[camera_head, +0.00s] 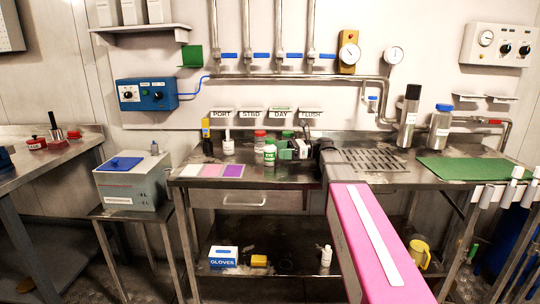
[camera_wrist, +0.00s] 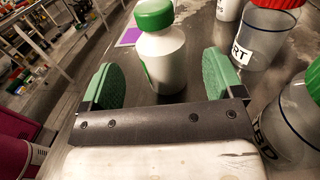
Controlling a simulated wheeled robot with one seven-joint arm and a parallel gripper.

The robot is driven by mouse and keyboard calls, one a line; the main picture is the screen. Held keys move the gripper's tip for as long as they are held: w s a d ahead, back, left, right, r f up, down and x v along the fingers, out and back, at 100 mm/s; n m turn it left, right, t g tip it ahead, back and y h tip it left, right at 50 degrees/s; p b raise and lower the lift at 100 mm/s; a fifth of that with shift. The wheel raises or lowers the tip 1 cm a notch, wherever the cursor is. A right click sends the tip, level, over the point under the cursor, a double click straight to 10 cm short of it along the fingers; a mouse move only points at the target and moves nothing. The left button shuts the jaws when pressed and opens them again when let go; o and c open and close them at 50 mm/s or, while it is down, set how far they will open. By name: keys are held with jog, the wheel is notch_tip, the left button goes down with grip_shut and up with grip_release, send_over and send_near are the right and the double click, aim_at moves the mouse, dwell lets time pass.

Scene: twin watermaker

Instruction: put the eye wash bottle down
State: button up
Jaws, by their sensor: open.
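A white bottle with a green cap (camera_wrist: 160,45), which I take for the eye wash bottle, stands upright on the steel bench. In the head view this bottle (camera_head: 270,153) shows a green label, near the bench's front edge. My gripper (camera_wrist: 160,82) is open, with one green-padded finger on each side of the bottle and a visible gap at both sides. In the head view my gripper (camera_head: 285,151) reaches in from the right, just beside the bottle.
A red-lidded jar (camera_wrist: 270,30) stands close to the right finger, with another clear jar (camera_wrist: 295,115) nearer. A white bottle (camera_head: 228,143) stands left of them. White, pink and purple squares (camera_head: 210,170) lie on the bench's left. A green mat (camera_head: 470,168) lies far right.

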aim_at(269, 139)
jog(key=a, duration=0.5)
jog(key=shift+s, duration=0.2)
jog(key=c, duration=1.2)
jog(key=shift+r, duration=0.1)
jog(key=shift+r, duration=0.7)
notch_tip(269, 139, up, 3)
jog(key=shift+f, duration=0.2)
jog(key=s+a+r, duration=0.5)
jog(key=a+r, duration=0.2)
jog(key=a, duration=0.3)
jog(key=shift+s+a, duration=0.2)
